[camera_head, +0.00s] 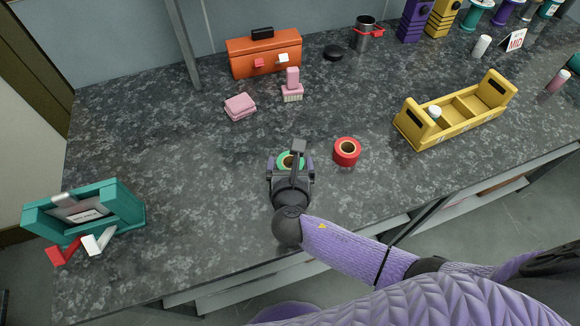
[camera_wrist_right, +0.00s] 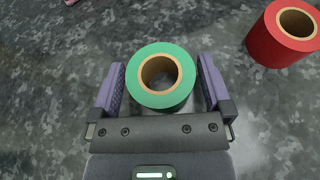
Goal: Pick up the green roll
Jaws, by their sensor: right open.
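The green roll (camera_wrist_right: 160,96) lies flat on the dark speckled counter, its hole facing up. In the head view the green roll (camera_head: 285,160) is partly hidden by my right gripper (camera_head: 291,163). In the right wrist view my right gripper (camera_wrist_right: 160,85) is open, with one purple finger on each side of the roll. Small gaps show between the roll and both fingers. I cannot tell how high the fingertips are above the counter. My left gripper is not in view.
A red roll (camera_head: 347,152) stands close to the right of my right gripper. A yellow tray (camera_head: 461,126) is farther right. A teal holder (camera_head: 128,203) is at the left. The counter left of the gripper is clear.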

